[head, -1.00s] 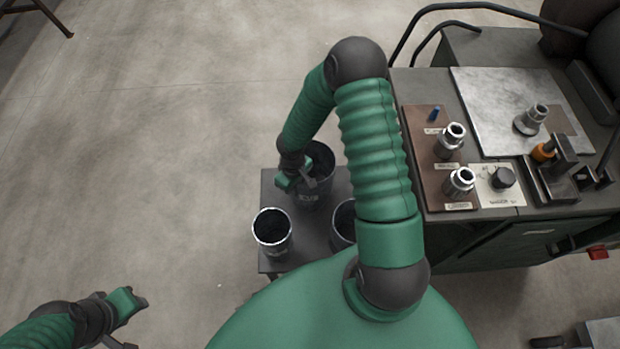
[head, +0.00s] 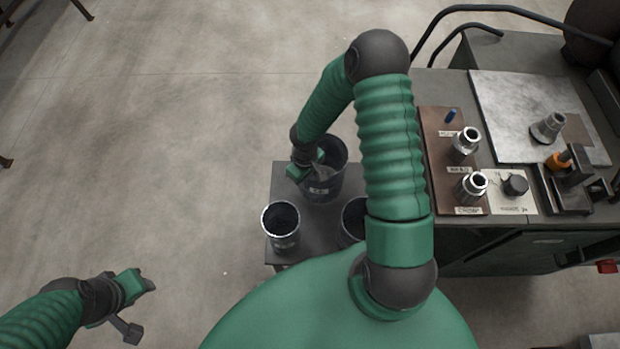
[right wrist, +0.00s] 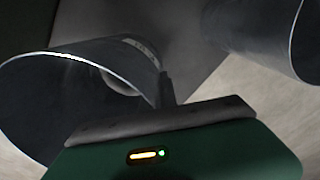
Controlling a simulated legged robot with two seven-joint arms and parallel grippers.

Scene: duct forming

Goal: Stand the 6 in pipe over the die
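A dark open-topped pipe (head: 326,186), the widest of several, stands on a small grey table; its label is too small to read. My right gripper (head: 316,171) is at its left rim. In the right wrist view a finger (right wrist: 167,88) lies against the wall of a pipe (right wrist: 85,88); I cannot tell whether the jaws are closed on it. A stepped metal die (head: 549,127) stands upright on a pale plate on the workbench, well right of the pipe. My left gripper (head: 138,306) is open and empty above the floor.
Two smaller pipes stand at the table's front, left (head: 281,230) and right (head: 352,222), the latter partly behind my arm.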

